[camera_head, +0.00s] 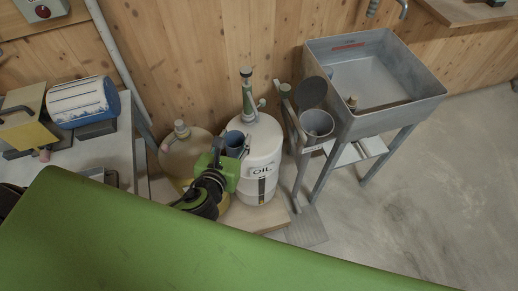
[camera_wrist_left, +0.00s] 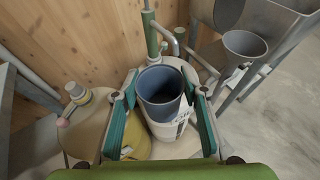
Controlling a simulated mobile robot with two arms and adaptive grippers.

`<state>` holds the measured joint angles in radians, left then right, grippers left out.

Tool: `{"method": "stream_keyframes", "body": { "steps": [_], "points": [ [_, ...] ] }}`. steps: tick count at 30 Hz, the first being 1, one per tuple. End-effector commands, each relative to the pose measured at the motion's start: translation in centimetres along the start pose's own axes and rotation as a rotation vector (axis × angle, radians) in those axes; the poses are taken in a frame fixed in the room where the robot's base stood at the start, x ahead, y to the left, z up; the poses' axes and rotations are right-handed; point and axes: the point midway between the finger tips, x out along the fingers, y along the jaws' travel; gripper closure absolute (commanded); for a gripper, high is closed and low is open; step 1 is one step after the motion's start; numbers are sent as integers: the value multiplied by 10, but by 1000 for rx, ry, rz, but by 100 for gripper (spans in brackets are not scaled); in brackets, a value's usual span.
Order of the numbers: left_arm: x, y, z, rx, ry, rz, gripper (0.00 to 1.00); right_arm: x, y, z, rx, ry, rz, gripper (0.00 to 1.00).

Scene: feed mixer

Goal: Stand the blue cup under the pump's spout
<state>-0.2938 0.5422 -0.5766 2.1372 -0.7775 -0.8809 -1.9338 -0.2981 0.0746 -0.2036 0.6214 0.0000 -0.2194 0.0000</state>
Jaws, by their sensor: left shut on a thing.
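The blue cup (camera_head: 235,140) is upright in my left gripper (camera_head: 230,153), above the shoulder of the white oil container (camera_head: 264,180). In the left wrist view the blue cup (camera_wrist_left: 160,92) sits between the two green fingers of my left gripper (camera_wrist_left: 162,100), its open mouth towards the camera. The pump (camera_head: 247,92) rises from the container's top, with its spout (camera_head: 262,103) on the right side. In the left wrist view the spout (camera_wrist_left: 171,38) curves just beyond the cup. The cup's base is hidden in the head view. My right gripper is not in view.
A yellowish jug (camera_head: 181,150) stands left of the oil container. A metal sink (camera_head: 375,75) on legs and a grey funnel-like cup (camera_head: 317,123) are to the right. A bench with a blue-and-white drum (camera_head: 82,101) is at the left. The floor at right is clear.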

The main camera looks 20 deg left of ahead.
Motion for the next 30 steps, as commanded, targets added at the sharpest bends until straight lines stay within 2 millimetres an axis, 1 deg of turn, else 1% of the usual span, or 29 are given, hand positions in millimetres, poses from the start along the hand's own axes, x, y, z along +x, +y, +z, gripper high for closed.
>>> {"method": "stream_keyframes", "body": {
  "steps": [1,3,5,7,10,12,14,17,23,30],
  "points": [
    [4,5,-35,43,10,-53,75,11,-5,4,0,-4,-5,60],
    [3,8,-68,73,10,-127,75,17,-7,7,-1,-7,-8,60],
    [1,9,-87,86,9,-173,75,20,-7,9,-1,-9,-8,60],
    [-2,10,-100,95,4,-206,75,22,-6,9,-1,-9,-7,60],
    [-3,12,-108,98,-1,-227,75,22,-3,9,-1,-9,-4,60],
    [-2,11,-109,100,-3,-237,75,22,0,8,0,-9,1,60],
    [4,10,-106,100,-5,-239,74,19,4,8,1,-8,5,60],
    [21,4,-96,100,-9,-240,74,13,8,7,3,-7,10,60],
    [68,-10,-76,99,-10,-239,74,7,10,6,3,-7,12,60],
    [125,-26,-56,100,-9,-239,74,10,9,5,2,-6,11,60]
  ]
}}
